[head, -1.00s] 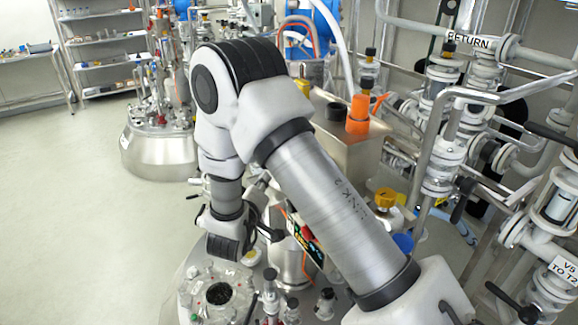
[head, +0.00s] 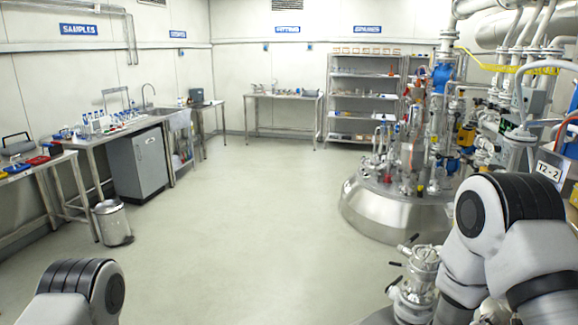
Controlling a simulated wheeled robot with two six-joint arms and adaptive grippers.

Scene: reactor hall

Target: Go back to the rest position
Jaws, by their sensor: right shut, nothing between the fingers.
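My right arm (head: 500,215) stands at the lower right in the head view, its elbow raised and its forearm running down to the bottom edge. My right gripper is low by the bottom edge, largely hidden. Its fingertips cannot be made out, and no held object shows. My left arm (head: 80,290) shows only as a rounded grey and black joint at the bottom left. My left gripper is out of view.
A flanged metal fitting (head: 422,262) with black handles stands close left of my right forearm. A steel reactor vessel (head: 385,213) stands behind it. A bin (head: 112,222) and a sink bench (head: 125,127) are at left. Shelves (head: 362,97) stand at the back. The middle floor (head: 260,220) is clear.

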